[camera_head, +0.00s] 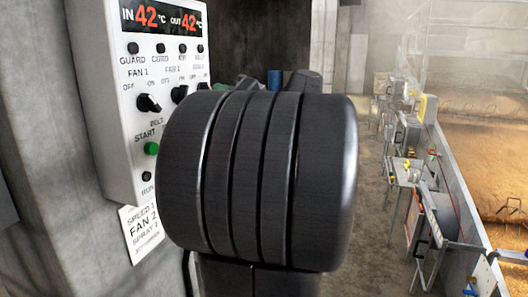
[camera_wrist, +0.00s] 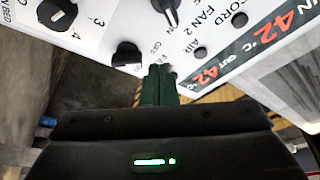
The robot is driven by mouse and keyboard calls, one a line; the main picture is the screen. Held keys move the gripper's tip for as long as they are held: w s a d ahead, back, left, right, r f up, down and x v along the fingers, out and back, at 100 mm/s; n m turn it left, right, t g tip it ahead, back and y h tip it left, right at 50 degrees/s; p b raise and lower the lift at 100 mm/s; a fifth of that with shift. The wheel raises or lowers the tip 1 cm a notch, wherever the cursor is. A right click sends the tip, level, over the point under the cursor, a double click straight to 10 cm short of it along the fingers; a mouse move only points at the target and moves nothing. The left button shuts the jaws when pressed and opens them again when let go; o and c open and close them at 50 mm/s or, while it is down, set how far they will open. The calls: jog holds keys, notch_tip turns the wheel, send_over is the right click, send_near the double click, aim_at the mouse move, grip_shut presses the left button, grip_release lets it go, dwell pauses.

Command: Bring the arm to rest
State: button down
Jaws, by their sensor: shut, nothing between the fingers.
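My gripper (camera_wrist: 159,72) shows in the wrist view as two dark green fingers pressed together, with nothing between them. In the head view, a large black ribbed part of my own arm fills the middle and hides the gripper. The control panel (camera_head: 118,98) stands left of it, with black knobs, a green button (camera_head: 152,148) and a red display (camera_head: 160,17) reading IN 42 and OUT 42.
The panel hangs on a grey concrete wall (camera_head: 35,130), with a paper note (camera_head: 140,234) below it. At the right, a long bed of brown grain (camera_head: 500,140) lies behind a low wall. Several small stands (camera_head: 405,180) line it. The floor (camera_head: 355,220) between looks clear.

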jog(key=shift+s+d+f, duration=0.15)
jog(key=shift+s+d, duration=0.2)
jog(key=shift+d, duration=0.25)
